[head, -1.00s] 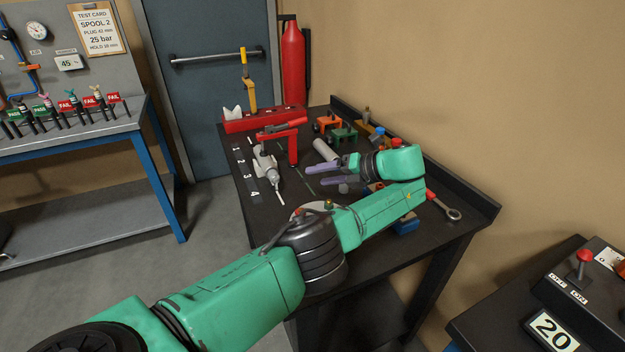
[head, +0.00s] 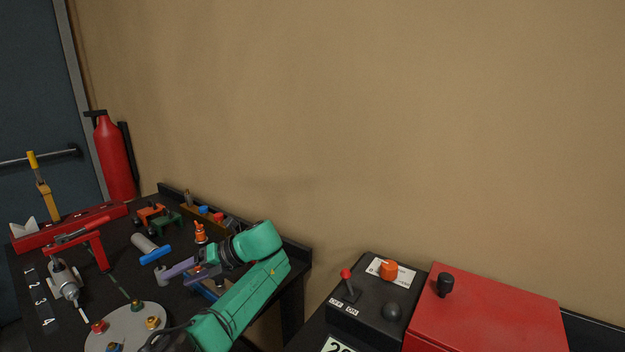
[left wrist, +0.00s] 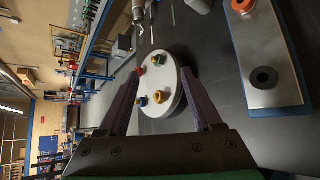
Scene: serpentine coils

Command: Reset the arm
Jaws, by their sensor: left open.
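My left gripper (head: 178,272) shows in the head view at the end of my green arm, over the right part of the black table. In the left wrist view its two purple fingers (left wrist: 168,108) stand wide apart with nothing held between them. A round pale plate (left wrist: 160,84) with several coloured fittings lies on the table beyond the fingertips. In the head view this plate (head: 128,322) is at the bottom, left of my arm. My right gripper is in neither view.
The black table also carries a red clamp (head: 88,245), a grey tool (head: 66,280), a grey cylinder (head: 144,243) and a red rail (head: 70,226). A control box (head: 366,300) and a red box (head: 487,312) stand to the right. A wall is behind.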

